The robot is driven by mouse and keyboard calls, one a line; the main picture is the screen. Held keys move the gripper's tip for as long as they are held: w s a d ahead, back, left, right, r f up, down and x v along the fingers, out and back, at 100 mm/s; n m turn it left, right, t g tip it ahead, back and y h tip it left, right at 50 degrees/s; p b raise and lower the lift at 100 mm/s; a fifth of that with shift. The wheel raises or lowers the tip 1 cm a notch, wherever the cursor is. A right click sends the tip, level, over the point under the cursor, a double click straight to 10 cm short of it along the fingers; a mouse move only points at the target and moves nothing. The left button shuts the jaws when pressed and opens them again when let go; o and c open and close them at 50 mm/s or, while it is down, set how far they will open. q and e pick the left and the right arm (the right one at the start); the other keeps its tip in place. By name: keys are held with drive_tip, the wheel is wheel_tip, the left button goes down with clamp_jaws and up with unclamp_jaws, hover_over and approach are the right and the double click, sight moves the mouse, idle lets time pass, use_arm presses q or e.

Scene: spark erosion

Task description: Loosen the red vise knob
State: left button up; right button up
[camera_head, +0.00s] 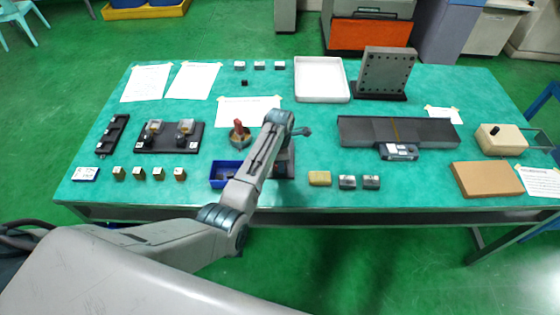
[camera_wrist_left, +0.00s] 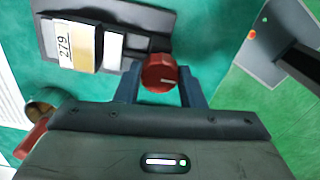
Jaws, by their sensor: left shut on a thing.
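The red vise knob (camera_wrist_left: 158,72) shows in the left wrist view as a round red cap with a pale line on its face. My left gripper (camera_wrist_left: 160,88) has its two blue-grey fingers on either side of the knob and is shut on it. The dark vise body (camera_wrist_left: 130,16) lies just beyond, with a metal block labelled 279 (camera_wrist_left: 75,45) on it. In the head view my left arm crosses the front middle of the table and covers the knob and most of the vise (camera_head: 284,168). My right gripper is in neither view.
A blue bin (camera_head: 222,181) and a red-topped item on a round base (camera_head: 239,139) stand left of my arm. Several small blocks (camera_head: 347,182) line the front edge to the right. A white tray (camera_head: 320,97) and a drilled plate (camera_head: 386,70) stand behind.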

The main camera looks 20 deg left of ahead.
use_arm(q)
drive_tip(key=shift+r, duration=0.1)
idle(0.4)
drive_tip(key=o, duration=1)
wheel_tip(320, 180, up, 11)
drive_tip(key=b, duration=0.3)
